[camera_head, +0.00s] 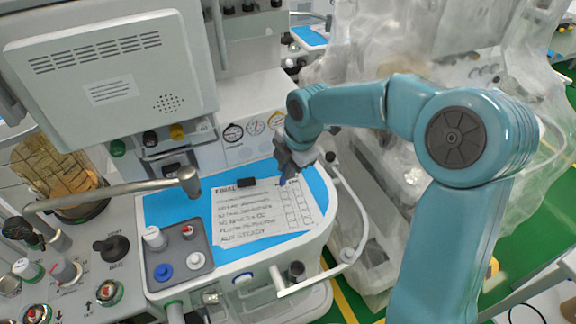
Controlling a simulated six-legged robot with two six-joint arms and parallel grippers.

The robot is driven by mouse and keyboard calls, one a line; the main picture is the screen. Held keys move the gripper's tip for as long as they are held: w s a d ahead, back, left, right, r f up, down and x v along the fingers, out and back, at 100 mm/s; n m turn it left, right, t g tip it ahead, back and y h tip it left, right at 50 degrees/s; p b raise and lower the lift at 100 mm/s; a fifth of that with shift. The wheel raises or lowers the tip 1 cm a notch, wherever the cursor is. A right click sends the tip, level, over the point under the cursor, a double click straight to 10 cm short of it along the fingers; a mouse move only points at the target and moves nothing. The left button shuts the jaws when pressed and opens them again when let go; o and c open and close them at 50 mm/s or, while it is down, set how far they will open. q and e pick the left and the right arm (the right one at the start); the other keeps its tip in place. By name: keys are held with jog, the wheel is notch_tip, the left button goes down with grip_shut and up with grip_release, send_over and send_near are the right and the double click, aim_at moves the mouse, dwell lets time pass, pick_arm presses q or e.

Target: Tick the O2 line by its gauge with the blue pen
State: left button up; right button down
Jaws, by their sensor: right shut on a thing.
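A white checklist (265,212) with several handwritten lines and columns of boxes lies on the blue work surface of the cart. The O2 line cannot be picked out for certain at this size. My right gripper (286,172) hangs over the checklist's upper right corner, shut on the blue pen (282,181). The pen is mostly hidden by the gripper; a small dark blue part shows near the paper. Whether its tip touches the paper cannot be told. My left gripper is not in view.
A black clip (246,183) sits at the checklist's top edge. A grey tray (204,268) with several coloured knobs stands on the left of the work surface (160,208). A metal arm (110,194) reaches over from the left. A white rail (350,215) runs along the right side.

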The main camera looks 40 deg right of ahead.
jog(key=shift+f+b, duration=0.5)
jog(key=shift+f, duration=0.15)
dwell(0.8)
jog(key=shift+d+r, duration=0.1)
jog(key=shift+d, duration=0.1)
dwell(0.3)
jog(key=shift+s+d, duration=0.2)
jog(key=shift+d, duration=0.05)
dwell(0.7)
jog(key=p+v, duration=0.2)
jog(key=w+p+v, duration=0.1)
jog(key=v, duration=0.1)
jog(key=p+v, duration=0.2)
jog(key=shift+w+a+r+p, duration=0.2)
jog(key=shift+r+p, duration=0.1)
jog(key=shift+r, duration=0.3)
jog(key=shift+f, duration=0.1)
jog(key=shift+s+a+b+x, duration=0.1)
jog(key=shift+s+b+x, duration=0.05)
jog(key=shift+b+x, duration=0.75)
jog(key=shift+s+a+b+x, duration=0.1)
jog(key=shift+s+b+x, duration=0.05)
jog(key=shift+b+x, duration=0.7)
jog(key=shift+s+b+x, duration=0.15)
jog(key=shift+b+x, duration=0.5)
jog(key=shift+x, duration=0.45)
jog(key=shift+f, duration=0.1)
